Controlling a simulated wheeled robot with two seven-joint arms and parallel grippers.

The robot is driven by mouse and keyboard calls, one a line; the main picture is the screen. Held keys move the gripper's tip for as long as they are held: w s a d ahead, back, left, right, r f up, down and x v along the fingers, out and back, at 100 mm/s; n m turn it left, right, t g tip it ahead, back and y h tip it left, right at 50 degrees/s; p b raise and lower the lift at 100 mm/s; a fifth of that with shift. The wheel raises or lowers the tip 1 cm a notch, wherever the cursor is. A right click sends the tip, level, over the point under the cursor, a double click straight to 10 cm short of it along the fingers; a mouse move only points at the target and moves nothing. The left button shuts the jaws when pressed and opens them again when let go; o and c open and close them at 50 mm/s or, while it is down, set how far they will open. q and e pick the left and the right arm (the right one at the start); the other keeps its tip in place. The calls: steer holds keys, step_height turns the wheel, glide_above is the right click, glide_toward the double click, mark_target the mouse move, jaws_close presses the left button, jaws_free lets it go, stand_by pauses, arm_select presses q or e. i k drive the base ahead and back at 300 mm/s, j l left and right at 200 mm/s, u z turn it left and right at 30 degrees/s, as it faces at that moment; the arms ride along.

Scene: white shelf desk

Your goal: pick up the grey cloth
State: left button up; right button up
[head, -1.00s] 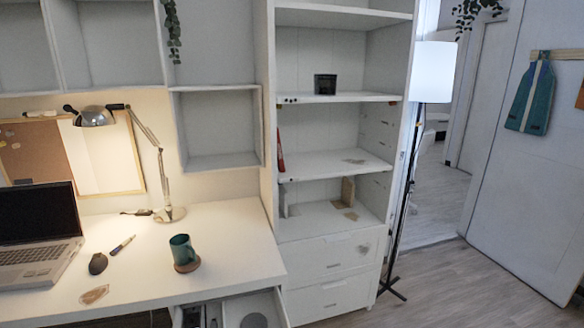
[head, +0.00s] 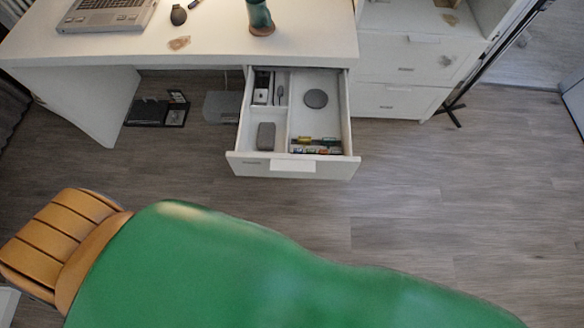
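I cannot make out a grey cloth with certainty. An open white drawer (head: 258,162) under the desk holds a small grey rounded block (head: 266,136) in its left part and a flat dark-grey disc (head: 316,98) in its right part. A flat grey piece (head: 222,106) is in the shadow under the desk; I cannot tell what it is. Neither of my grippers shows in the head view.
A large green shape (head: 230,270) with a ridged brown end (head: 62,238) fills the bottom, close to the camera; what it is stays unclear. Wooden floor to the right is clear.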

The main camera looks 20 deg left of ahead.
mark_target(265, 139)
steer(key=u, duration=0.9)
